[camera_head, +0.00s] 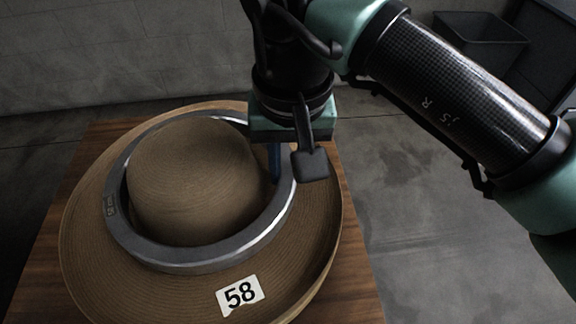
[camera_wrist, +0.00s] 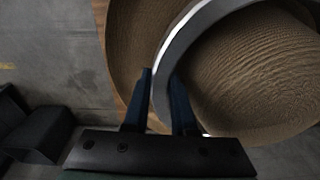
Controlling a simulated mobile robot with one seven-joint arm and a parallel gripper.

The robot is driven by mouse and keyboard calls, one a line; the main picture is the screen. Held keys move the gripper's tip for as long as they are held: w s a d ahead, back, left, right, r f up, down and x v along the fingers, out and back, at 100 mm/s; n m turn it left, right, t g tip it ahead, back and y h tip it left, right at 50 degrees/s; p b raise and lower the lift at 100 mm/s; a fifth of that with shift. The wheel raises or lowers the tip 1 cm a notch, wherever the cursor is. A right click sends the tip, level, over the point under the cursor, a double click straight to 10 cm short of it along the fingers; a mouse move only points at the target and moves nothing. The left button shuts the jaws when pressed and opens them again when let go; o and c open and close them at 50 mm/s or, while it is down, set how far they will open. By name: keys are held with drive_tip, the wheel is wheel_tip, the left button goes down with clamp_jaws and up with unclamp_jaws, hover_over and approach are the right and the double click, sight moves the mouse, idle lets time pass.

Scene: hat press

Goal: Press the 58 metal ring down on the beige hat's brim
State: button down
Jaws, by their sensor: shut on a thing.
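The beige hat (camera_head: 190,180) lies crown up on a wooden table, with a white label reading 58 on its brim (camera_head: 300,255). The metal ring (camera_head: 180,258) surrounds the crown, over the brim; whether it touches the brim all round I cannot tell. My gripper (camera_head: 275,165) is at the ring's right side, mostly hidden behind my own wrist parts in the head view. In the wrist view my gripper (camera_wrist: 162,92) has its two blue fingers on either side of the ring's band (camera_wrist: 170,50), shut on it. The hat crown (camera_wrist: 255,70) is beside the right finger.
The wooden table (camera_head: 352,290) shows bare strips around the brim. A dark bin (camera_head: 480,40) stands on the floor at the back right. The grey floor right of the table is clear.

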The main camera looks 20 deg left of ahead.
wheel_tip(320, 180, up, 12)
drive_tip(key=p, duration=0.7)
drive_tip(key=shift+f+p, duration=0.15)
drive_tip(key=shift+p, duration=0.2)
idle(1.2)
